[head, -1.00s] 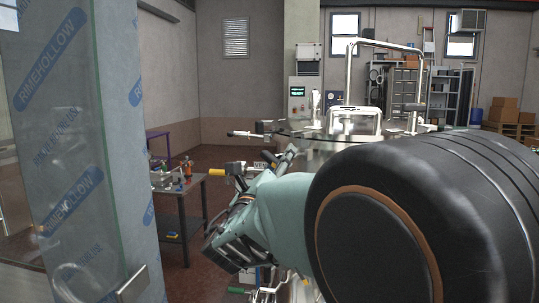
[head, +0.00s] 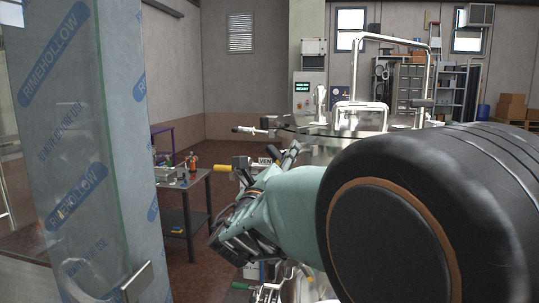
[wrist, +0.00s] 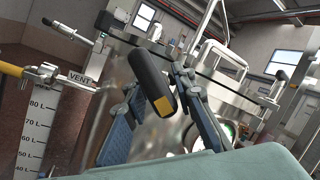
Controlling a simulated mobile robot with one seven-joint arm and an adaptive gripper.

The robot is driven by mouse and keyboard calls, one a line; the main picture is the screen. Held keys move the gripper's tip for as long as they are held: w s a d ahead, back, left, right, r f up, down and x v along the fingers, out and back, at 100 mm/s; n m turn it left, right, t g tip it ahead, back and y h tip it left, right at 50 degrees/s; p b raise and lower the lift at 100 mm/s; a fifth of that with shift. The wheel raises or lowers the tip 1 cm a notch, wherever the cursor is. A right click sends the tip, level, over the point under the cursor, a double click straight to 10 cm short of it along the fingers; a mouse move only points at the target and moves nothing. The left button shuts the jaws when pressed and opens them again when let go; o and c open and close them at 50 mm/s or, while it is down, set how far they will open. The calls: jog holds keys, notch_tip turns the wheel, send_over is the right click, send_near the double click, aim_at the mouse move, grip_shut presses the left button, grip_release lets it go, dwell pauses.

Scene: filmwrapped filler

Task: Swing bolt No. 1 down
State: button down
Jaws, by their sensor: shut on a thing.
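In the wrist view my gripper (wrist: 155,82) has its two blue-grey fingers on either side of a black cylindrical grip (wrist: 147,72) with a yellow patch on its near end. It is shut on this grip, which leans at an angle in front of the steel vessel (wrist: 228,82). I see no number on the grip, so I cannot tell from marking whether it is bolt No. 1. In the head view the vessel's lid (head: 335,133) shows behind my arm. My forearm and elbow hide much of the vessel there, and the held grip is not clear.
A yellow-handled valve (wrist: 14,69) with a VENT tag (wrist: 80,78) stands left of my fingers, above a litre scale (wrist: 38,118). Open floor shows between bench and vessel.

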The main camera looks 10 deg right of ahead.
aim_at(279, 161)
jog(key=shift+r, duration=0.2)
jog(key=r+g+p, duration=0.1)
jog(key=p, duration=0.2)
jog(key=shift+r, duration=0.1)
jog(key=shift+m, duration=0.3)
jog(key=c, duration=1.8)
grip_release()
jog(key=shift+f, duration=0.2)
jog(key=v, duration=0.7)
jog(key=shift+s+a, duration=0.15)
jog(key=shift+s, duration=0.05)
